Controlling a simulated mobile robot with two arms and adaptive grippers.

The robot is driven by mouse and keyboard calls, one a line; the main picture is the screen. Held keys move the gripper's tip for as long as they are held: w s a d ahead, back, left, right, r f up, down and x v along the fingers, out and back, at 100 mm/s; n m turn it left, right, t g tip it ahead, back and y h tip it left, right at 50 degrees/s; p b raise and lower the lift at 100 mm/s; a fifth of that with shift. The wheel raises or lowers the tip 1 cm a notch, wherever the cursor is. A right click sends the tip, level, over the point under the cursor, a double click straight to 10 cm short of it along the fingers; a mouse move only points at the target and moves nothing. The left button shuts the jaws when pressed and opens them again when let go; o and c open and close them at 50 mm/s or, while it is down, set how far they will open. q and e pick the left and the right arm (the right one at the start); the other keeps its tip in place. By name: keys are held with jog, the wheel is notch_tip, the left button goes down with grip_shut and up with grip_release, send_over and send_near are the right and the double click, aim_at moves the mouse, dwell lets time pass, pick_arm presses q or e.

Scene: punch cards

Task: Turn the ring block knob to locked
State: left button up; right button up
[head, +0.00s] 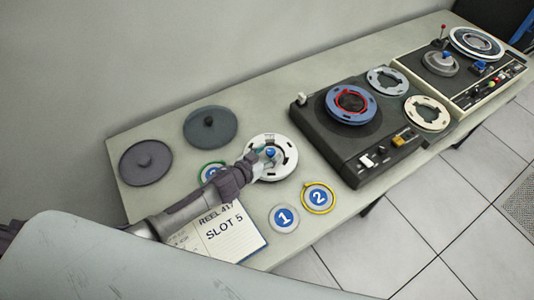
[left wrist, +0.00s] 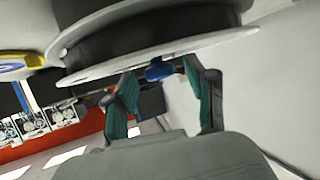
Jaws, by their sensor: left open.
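A white reel (head: 285,144) lies on the table with a blue knob (head: 271,153) at its centre. My left gripper (head: 264,157) is at this knob, its teal fingers apart. In the left wrist view the blue knob (left wrist: 159,70) shows between the spread fingers of the gripper (left wrist: 160,88), with the pale rim of the reel (left wrist: 160,57) behind them. I cannot tell whether a finger touches the knob, or which way the knob is turned. My right gripper is out of view.
Round discs marked 1 (head: 284,218) and 2 (head: 318,197), a green-rimmed disc (head: 212,171) and a Slot 5 card (head: 229,233) lie close by. Two dark discs (head: 146,162) (head: 210,126) lie behind. A dark tape machine (head: 350,150) and another machine (head: 455,82) stand to the right.

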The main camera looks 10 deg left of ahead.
pick_arm(q)
jog(key=shift+c, duration=0.7)
jog(key=shift+s, duration=0.1)
grip_shut()
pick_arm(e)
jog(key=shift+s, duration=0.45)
